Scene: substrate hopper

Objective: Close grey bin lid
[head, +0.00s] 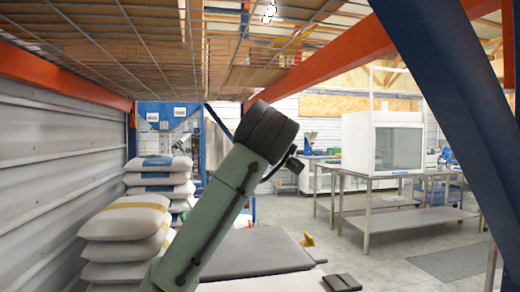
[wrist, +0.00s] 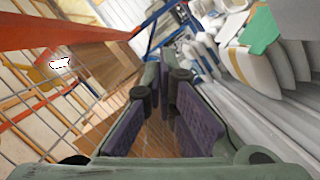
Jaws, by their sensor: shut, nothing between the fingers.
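A flat dark grey panel (head: 262,252), which looks like the grey bin lid, lies low in the head view, behind and right of my arm. Its near left part is hidden by the arm, and I cannot tell whether it is open or closed. A small dark piece (head: 341,283) sits at its lower right. My gripper (wrist: 164,80) shows in the wrist view with its purple-padded fingers shut and nothing between them. It points up towards the shelf underside and away from the panel. The lid does not show clearly in the wrist view.
Stacked white sacks (head: 128,235) stand left of my arm, also in the wrist view (wrist: 250,62). A wire-mesh shelf (head: 130,45) with orange beams (head: 325,62) hangs overhead. A blue post (head: 450,110) stands at right. A metal table (head: 410,217) stands beyond clear floor.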

